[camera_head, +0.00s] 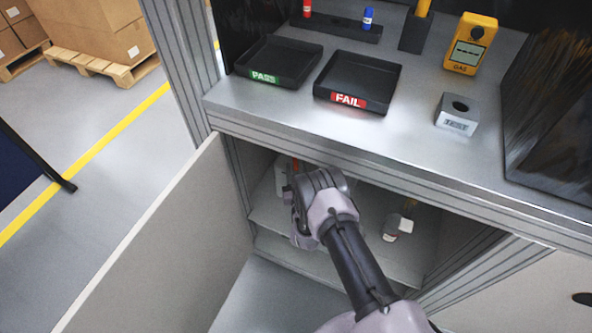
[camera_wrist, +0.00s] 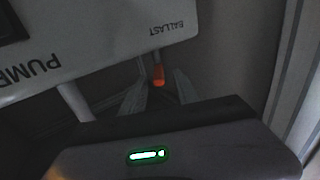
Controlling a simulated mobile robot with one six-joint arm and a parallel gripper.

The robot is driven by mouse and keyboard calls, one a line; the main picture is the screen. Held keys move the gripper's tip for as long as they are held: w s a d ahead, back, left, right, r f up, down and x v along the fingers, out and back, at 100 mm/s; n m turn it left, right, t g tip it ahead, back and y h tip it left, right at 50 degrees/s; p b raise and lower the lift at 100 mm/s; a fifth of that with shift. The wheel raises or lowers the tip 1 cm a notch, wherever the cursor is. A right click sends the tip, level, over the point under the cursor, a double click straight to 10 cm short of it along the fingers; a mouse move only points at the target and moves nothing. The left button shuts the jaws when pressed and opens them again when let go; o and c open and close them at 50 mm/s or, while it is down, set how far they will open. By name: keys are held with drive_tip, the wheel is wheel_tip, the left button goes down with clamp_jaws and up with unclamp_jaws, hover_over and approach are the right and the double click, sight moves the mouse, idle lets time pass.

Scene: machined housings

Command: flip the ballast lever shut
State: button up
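The ballast lever shows as an orange-red tip (camera_wrist: 158,75) in the wrist view, just below the upside-down BALLAST label on the pale pump housing (camera_wrist: 95,50). My gripper (camera_wrist: 158,82) is open, with one finger on each side of the lever tip. A gap shows between the lever and the fingers, but I cannot tell the depth. In the head view, a small red part (camera_head: 295,164) shows beside the pale housing (camera_head: 280,178) inside the lower cabinet. My wrist hides most of the housing and my fingertips there.
The cabinet door (camera_head: 170,250) stands open at left. The bench edge (camera_head: 380,165) passes over the opening. A small pale fitting (camera_head: 397,226) stands on the cabinet shelf at right. PASS (camera_head: 280,60) and FAIL (camera_head: 358,82) trays and a yellow gas meter (camera_head: 470,45) are on the bench.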

sight(295, 164)
drive_tip(key=shift+w+a+b, duration=0.2)
drive_tip(key=shift+w+b, duration=0.15)
drive_tip(key=shift+w, duration=0.95)
drive_tip(key=shift+c, duration=0.5)
clamp_jaws()
drive_tip(key=shift+s, duration=0.1)
